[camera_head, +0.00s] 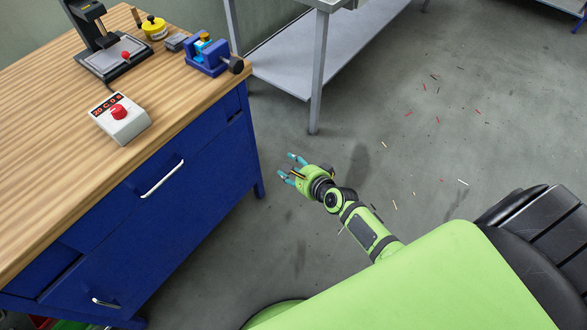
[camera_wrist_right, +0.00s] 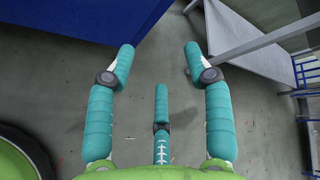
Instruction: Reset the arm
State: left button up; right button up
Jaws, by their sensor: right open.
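My right arm (camera_head: 362,222) reaches from the lower right of the head view. My right gripper (camera_head: 289,168) is open and empty over the grey floor, just right of the blue workbench. In the right wrist view, the teal fingers of the gripper (camera_wrist_right: 160,68) are spread apart with only bare floor between them. My left gripper is not in view.
The blue workbench (camera_head: 175,200) with a wooden top stands left, holding a red-button box (camera_head: 119,118), a blue vise (camera_head: 208,60) and a black stand (camera_head: 100,35). A grey metal table (camera_head: 325,45) stands behind. The floor right of the gripper is open, with small scattered scraps.

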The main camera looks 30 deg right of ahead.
jog(key=shift+f, duration=0.1)
dwell(0.3)
jog(key=s+f+n+g+h, duration=0.1)
jog(key=s+f+n+g, duration=0.6)
jog(key=s+f, duration=0.95)
jog(key=s+f+n+g, duration=0.1)
jog(key=s+f+n, duration=0.2)
jog(key=s, duration=0.6)
jog(key=s+f+n+g+h, duration=0.1)
jog(key=s+f+n+g, duration=0.1)
jog(key=s+f+n, duration=0.2)
jog(key=s+f+n+g, duration=0.1)
jog(key=s+f+n, duration=0.2)
jog(key=s+n, duration=0.6)
jog(key=s, duration=0.4)
jog(key=shift+s+f, duration=0.3)
jog(key=shift+f, duration=0.1)
jog(key=shift+a, duration=0.1)
jog(key=shift+c, duration=1.3)
jog(key=shift+w, duration=0.1)
